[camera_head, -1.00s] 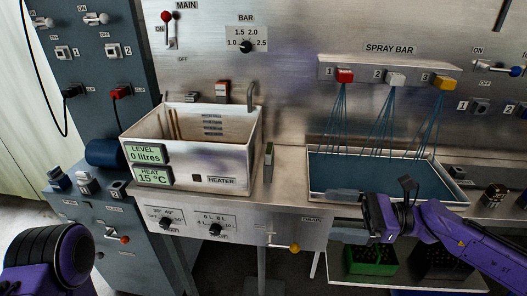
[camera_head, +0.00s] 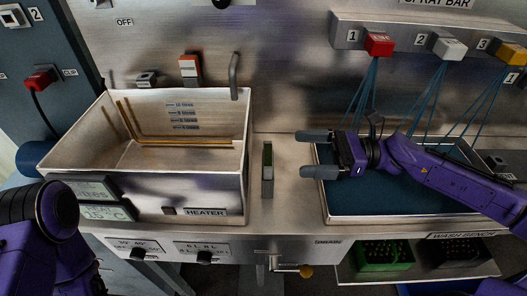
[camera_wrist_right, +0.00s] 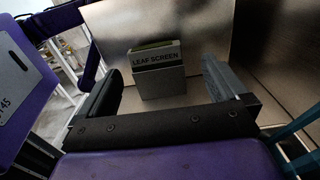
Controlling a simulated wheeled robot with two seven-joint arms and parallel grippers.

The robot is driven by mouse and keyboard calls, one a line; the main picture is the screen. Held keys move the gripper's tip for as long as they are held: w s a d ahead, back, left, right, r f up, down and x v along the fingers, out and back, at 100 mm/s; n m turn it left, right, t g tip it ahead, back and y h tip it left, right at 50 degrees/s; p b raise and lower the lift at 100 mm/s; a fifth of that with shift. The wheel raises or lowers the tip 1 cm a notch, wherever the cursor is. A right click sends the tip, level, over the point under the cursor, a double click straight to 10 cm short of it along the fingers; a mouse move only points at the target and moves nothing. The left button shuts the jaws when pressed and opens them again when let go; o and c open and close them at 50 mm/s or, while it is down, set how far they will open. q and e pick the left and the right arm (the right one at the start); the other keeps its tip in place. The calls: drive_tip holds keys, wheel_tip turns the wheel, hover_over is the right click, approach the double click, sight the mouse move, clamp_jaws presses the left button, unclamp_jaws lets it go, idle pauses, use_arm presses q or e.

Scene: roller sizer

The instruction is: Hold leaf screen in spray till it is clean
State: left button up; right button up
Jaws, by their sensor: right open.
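The leaf screen (camera_head: 267,155) stands upright in a small grey holder (camera_head: 267,183) between the two basins. In the right wrist view the holder, labelled LEAF SCREEN (camera_wrist_right: 157,75), sits ahead between the fingers, with a thin greenish edge of the screen above it. My right gripper (camera_head: 316,155) is open and empty, its fingers pointing left at the screen, apart from it. Blue spray streams (camera_head: 430,95) fall from the spray bar (camera_head: 405,25) into the right basin (camera_head: 345,205). My left arm shows at the lower left; its gripper is out of view.
The spray bar carries red (camera_head: 379,44), white (camera_head: 448,46) and yellow (camera_head: 511,54) nozzles. Green (camera_head: 385,254) and black crates sit below the bench. The counter around the holder is clear.

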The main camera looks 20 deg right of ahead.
sight(268, 154)
drive_tip(key=x, duration=0.2)
drive_tip(key=b+x, duration=0.1)
drive_tip(key=x, duration=0.2)
drive_tip(key=s+b+x, duration=0.1)
drive_tip(key=x, duration=0.2)
drive_tip(key=shift+w+a+f, duration=0.1)
drive_tip(key=shift+a, duration=0.25)
drive_tip(key=shift+w+a, duration=0.1)
drive_tip(key=shift+a, duration=0.35)
drive_tip(key=shift+d, duration=0.1)
drive_tip(key=shift+c, duration=1.2)
drive_tip(key=shift+r, duration=0.2)
drive_tip(key=c, duration=0.5)
